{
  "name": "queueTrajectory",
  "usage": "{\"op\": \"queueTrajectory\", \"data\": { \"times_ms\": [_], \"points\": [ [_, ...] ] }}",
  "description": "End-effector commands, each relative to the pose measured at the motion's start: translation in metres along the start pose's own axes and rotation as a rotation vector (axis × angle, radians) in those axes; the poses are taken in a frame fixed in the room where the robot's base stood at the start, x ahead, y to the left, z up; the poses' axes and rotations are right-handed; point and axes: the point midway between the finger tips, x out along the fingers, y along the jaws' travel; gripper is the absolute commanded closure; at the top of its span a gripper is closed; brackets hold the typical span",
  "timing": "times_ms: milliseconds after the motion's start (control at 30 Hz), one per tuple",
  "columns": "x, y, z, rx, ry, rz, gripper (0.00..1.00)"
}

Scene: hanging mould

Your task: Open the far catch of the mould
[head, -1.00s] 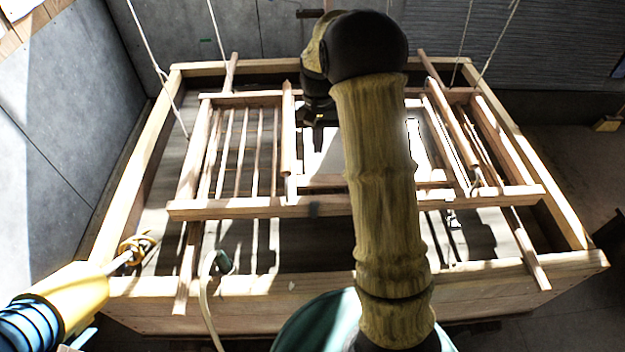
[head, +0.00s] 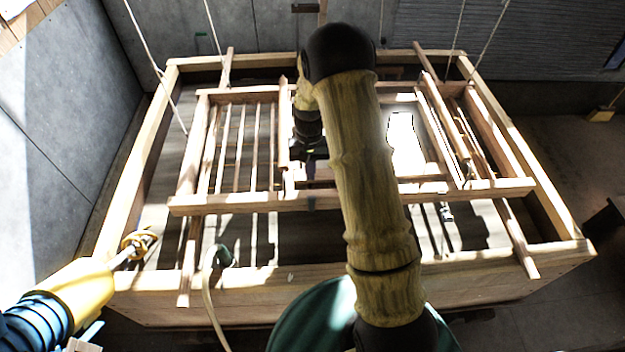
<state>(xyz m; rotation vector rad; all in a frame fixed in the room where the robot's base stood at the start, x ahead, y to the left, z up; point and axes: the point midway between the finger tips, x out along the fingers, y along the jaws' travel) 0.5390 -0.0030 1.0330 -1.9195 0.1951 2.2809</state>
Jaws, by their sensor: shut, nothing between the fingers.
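The mould is a wooden frame (head: 235,202) with slats, lying over a large wooden vat and seen from above. A small dark fitting (head: 311,203), perhaps a catch, sits on its near bar. No catch can be made out on the far bar; my arm hides part of that side. My gripper (head: 311,168) points down over the middle of the mould, on the far side of the near bar, beside the left inner rail. Its fingers look shut and empty. I cannot tell whether it touches anything.
The vat's wooden rim (head: 135,180) surrounds the mould. Ropes (head: 143,50) run up from the left and right. A pale hose (head: 209,290) hangs over the near wall. A yellow tool-like object (head: 85,285) is at lower left. A grey wall (head: 45,140) stands left.

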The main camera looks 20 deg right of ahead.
Motion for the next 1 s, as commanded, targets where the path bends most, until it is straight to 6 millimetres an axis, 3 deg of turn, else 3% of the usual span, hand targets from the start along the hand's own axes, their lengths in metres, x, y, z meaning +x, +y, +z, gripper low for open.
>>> {"op": "queueTrajectory", "data": {
  "times_ms": [100,300,567,600,1000],
  "points": [
    [0.009,-0.001,0.017,-0.003,-0.004,0.002,1.00],
    [0.023,-0.008,0.029,-0.016,-0.002,0.003,1.00],
    [0.025,-0.004,0.029,-0.008,0.000,0.002,1.00],
    [0.025,0.008,0.026,-0.001,0.000,0.001,1.00],
    [0.026,0.008,0.030,0.016,0.035,-0.002,1.00]
  ]
}}
